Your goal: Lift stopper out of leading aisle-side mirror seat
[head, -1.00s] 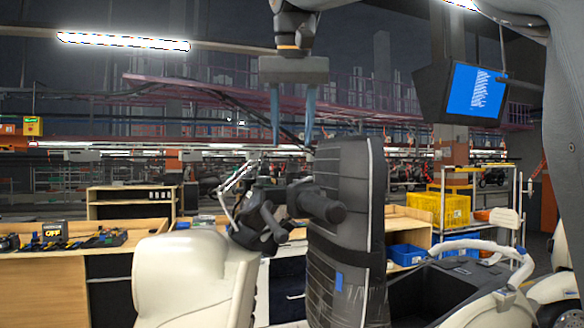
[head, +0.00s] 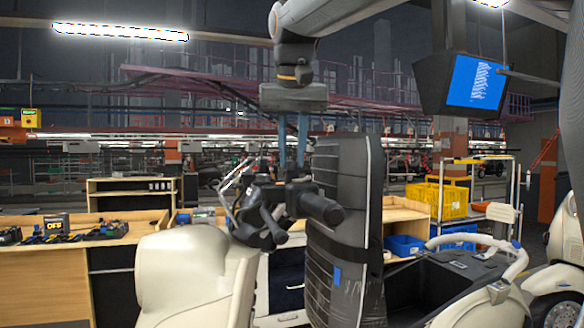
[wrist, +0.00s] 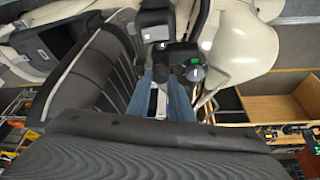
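My gripper (head: 293,164) points down over the dark handlebar parts (head: 322,208) of a cream scooter (head: 185,275). Its two blue fingers are apart, with a narrow gap between them, and their tips are just above or among those parts. In the wrist view the fingers (wrist: 160,98) reach towards the dark handlebar centre (wrist: 172,54), beside a round control with a green spot (wrist: 194,73). I cannot make out the stopper or the mirror seat; the tips are too small and partly hidden to show anything held between them.
A tall dark padded seat-like part (head: 340,230) stands close right of the gripper. A wooden bench (head: 48,272) with dark tools is at left. Blue bins (head: 404,246) and a yellow crate (head: 447,200) stand behind at right. A monitor (head: 475,85) hangs at upper right.

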